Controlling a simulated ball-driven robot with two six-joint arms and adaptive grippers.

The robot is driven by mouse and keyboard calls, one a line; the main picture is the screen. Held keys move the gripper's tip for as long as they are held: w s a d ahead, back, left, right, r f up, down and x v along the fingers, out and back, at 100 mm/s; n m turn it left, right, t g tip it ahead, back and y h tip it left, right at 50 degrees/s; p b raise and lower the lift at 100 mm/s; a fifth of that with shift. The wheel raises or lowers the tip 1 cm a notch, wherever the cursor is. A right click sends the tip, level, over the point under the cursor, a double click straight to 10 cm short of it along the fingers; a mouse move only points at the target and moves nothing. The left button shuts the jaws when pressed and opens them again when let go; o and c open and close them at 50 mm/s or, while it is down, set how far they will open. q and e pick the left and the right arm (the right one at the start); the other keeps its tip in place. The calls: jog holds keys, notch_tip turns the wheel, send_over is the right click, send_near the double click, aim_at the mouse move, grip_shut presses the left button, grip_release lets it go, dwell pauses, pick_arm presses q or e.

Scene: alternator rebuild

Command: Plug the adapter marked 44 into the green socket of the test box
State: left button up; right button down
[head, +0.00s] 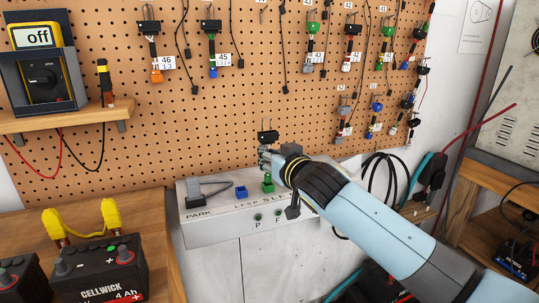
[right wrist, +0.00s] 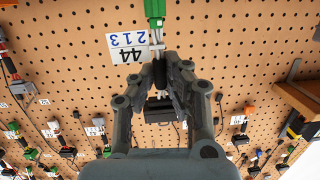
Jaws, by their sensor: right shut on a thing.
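My right gripper (head: 270,156) is shut on the dark middle of the adapter marked 44, and the right wrist view shows this too (right wrist: 160,82). The adapter's black connector (head: 267,137) sticks up above the fingers. In the right wrist view its white 44 tag (right wrist: 128,48) and green plug (right wrist: 155,8) show, with the plug cut off by the frame edge. The test box (head: 205,231) stands below the gripper. A green piece (head: 268,184) shows at its top, below the fingers. I cannot tell whether it is the socket, the plug or both together. My left gripper is not in view.
A blue socket (head: 241,193) and a grey plug (head: 194,192) sit on the box top. Other adapters, such as the one marked 45 (head: 212,48), hang on the pegboard (head: 245,95) behind. A battery (head: 98,268) stands on the bench at left. Black cables (head: 378,180) hang right.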

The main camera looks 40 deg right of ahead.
jog(key=shift+f+y+b, duration=0.3)
jog(key=shift+f+b, duration=0.05)
jog(key=shift+f, duration=0.35)
dwell(1.1)
jog(key=c, duration=1.3)
grip_release()
jog(key=shift+c, duration=0.2)
jog(key=shift+s, duration=0.1)
jog(key=v, duration=1.1)
jog(key=shift+s, duration=0.4)
jog(key=shift+a, duration=0.1)
